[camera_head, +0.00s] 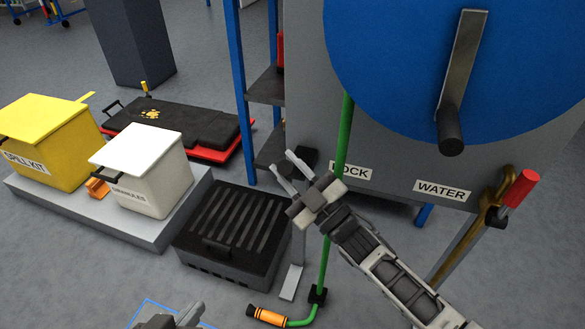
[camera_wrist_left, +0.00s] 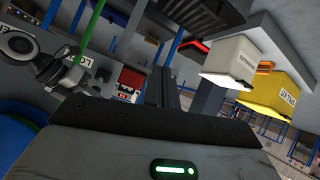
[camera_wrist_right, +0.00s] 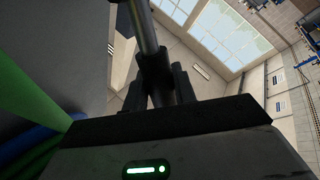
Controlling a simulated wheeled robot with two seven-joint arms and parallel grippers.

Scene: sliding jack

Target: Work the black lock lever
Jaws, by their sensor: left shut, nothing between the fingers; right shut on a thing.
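The LOCK label (camera_head: 351,172) is on the grey panel below the blue disc, and it also shows in the left wrist view (camera_wrist_left: 76,61). My right gripper (camera_head: 289,167) is beside this label and shut on the lock lever. The right wrist view shows the lever as a rod (camera_wrist_right: 143,25), with its dark lower part between the fingers (camera_wrist_right: 168,88). In the head view the gripper hides most of the lever. My left gripper (camera_head: 172,319) is low at the bottom edge, partly cut off. In its wrist view its fingers (camera_wrist_left: 162,88) are shut and empty.
A green pipe (camera_head: 342,140) runs down close beside my right gripper to an orange-tipped end (camera_head: 267,315). A black slatted box (camera_head: 232,238) stands on the floor below. White (camera_head: 146,175) and yellow (camera_head: 50,140) bins stand left. A red-handled lever (camera_head: 520,190) is at right.

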